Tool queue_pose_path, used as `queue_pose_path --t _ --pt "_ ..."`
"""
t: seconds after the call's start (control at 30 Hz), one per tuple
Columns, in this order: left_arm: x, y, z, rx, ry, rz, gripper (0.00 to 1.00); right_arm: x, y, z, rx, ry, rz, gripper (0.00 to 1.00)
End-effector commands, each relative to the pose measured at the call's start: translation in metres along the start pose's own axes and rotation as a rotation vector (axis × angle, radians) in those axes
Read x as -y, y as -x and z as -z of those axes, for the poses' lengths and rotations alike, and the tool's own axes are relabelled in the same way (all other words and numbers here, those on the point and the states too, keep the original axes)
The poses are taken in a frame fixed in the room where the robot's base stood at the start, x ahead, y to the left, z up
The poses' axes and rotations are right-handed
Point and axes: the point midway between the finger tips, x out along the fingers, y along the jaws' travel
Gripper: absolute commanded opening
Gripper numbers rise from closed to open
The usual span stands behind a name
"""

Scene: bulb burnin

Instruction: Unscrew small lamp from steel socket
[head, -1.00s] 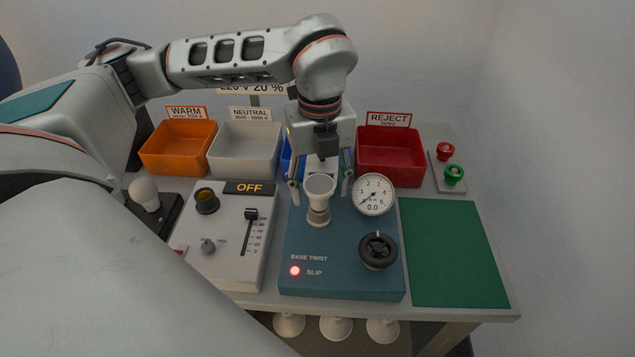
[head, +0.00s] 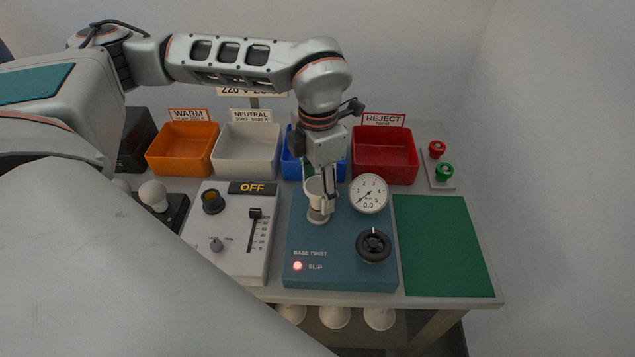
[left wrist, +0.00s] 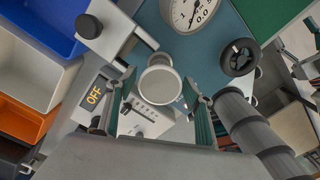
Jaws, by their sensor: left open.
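The small lamp (head: 314,187) has a flat white reflector face and stands upright in the steel socket (head: 318,215) on the blue base-twist tester (head: 330,265). In the left wrist view the lamp (left wrist: 160,88) is a round pale disc. My left gripper (head: 326,197) points down over the lamp, fingers open. One finger passes in front of the lamp in the head view. In the left wrist view the open fingers (left wrist: 160,95) stand on either side of the lamp with gaps showing. The socket is mostly hidden there.
A gauge (head: 369,194) and black knob (head: 373,245) sit right of the socket. A grey OFF control box (head: 205,255) is left. Orange (head: 160,160), white (head: 226,165), blue (head: 287,170) and red (head: 385,165) bins stand behind. The green mat (head: 440,245) is clear.

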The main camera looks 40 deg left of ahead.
Motion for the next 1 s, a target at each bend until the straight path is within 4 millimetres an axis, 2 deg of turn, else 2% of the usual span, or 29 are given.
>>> queue_pose_path --t 0.1,0.2,0.7,0.73,0.83,0.87,1.0 --pt "-0.0001 0.0022 -0.0002 0.001 -0.134 -0.001 0.52 -0.0018 0.0038 0.0095 -0.007 0.001 -0.002 0.66" --pt "-0.0001 0.0010 0.0000 0.001 -0.198 -0.001 0.52 -0.0022 0.0046 0.0114 -0.009 0.001 -0.002 0.66" --pt "0.0001 0.0002 0.0001 0.000 -0.213 0.000 0.52 -0.0012 0.0031 0.0038 0.003 0.001 -0.001 0.66" --pt "0.0001 0.0002 0.0001 0.000 -0.213 0.000 0.47 -0.0012 0.0030 0.0036 0.003 0.001 -0.001 0.66" --pt "0.0001 0.0003 0.0001 0.000 -0.213 0.000 0.21 -0.0012 0.0031 0.0037 0.003 0.001 -0.001 0.66" --pt "0.0001 0.0002 0.0001 0.000 -0.213 0.000 0.18 -0.0012 0.0031 0.0038 0.003 0.001 -0.001 0.66" --pt "0.0003 -0.0001 0.0001 0.000 -0.206 0.000 0.18 -0.0012 0.0028 0.0037 0.002 0.001 -0.001 0.66"
